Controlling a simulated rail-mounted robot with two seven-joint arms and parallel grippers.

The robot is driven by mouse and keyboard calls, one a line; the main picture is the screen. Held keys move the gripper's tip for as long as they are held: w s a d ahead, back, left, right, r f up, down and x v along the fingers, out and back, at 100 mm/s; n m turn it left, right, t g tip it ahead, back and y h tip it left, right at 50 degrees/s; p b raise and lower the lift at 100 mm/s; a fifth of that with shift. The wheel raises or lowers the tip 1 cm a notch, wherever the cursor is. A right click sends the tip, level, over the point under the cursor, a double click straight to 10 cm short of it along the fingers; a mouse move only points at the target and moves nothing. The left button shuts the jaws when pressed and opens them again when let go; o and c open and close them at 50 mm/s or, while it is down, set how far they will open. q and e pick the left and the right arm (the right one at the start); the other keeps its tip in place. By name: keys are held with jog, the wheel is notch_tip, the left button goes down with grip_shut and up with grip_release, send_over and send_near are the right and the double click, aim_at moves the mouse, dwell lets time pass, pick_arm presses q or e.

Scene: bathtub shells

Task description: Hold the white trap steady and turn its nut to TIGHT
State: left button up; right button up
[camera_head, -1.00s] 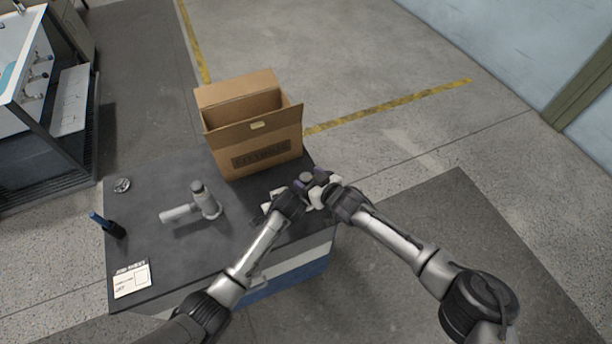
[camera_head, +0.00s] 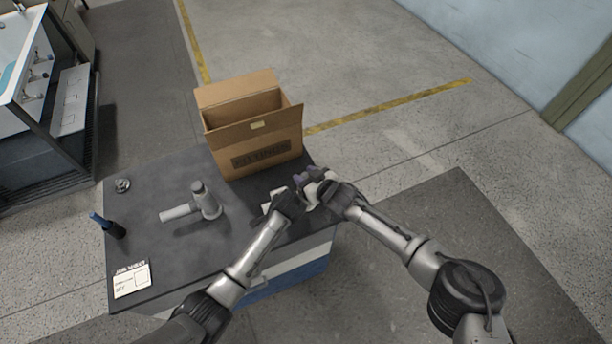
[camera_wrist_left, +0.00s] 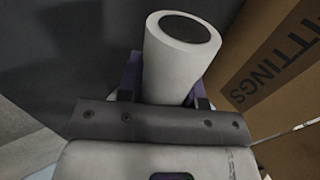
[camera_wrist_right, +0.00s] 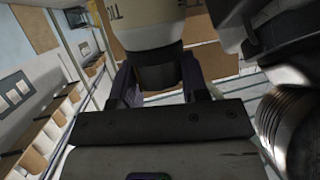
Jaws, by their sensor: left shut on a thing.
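The white trap's round body (camera_wrist_left: 178,70) stands between the fingers of my left gripper (camera_wrist_left: 165,88), which is shut on it. In the head view, both grippers meet at the table's right end, hiding most of the trap. My right gripper (camera_head: 310,187) reaches in from the right. In the right wrist view, the dark nut (camera_wrist_right: 161,70) lies between the right gripper's fingers, below a white part with dark markings (camera_wrist_right: 148,25). I cannot tell whether those fingers press on it. The TIGHT mark cannot be read in full.
An open cardboard fittings box (camera_head: 252,130) stands behind the grippers. A grey pipe fitting (camera_head: 195,205), a blue-handled tool (camera_head: 107,225), a small metal ring (camera_head: 122,185) and a job sheet (camera_head: 132,279) lie on the dark table (camera_head: 165,250). The table's front middle is clear.

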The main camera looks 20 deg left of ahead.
jog(key=c, duration=0.4)
jog(key=shift+c, duration=0.3)
jog(key=shift+a+n+g, duration=0.15)
jog(key=shift+n+g, duration=0.25)
jog(key=shift+y, duration=0.3)
jog(key=shift+n+g+y, duration=0.3)
jog(key=shift+n+g, duration=0.5)
jog(key=shift+g, duration=0.1)
jog(key=o, duration=0.9)
jog(key=shift+d, duration=0.2)
jog(key=shift+o, duration=0.2)
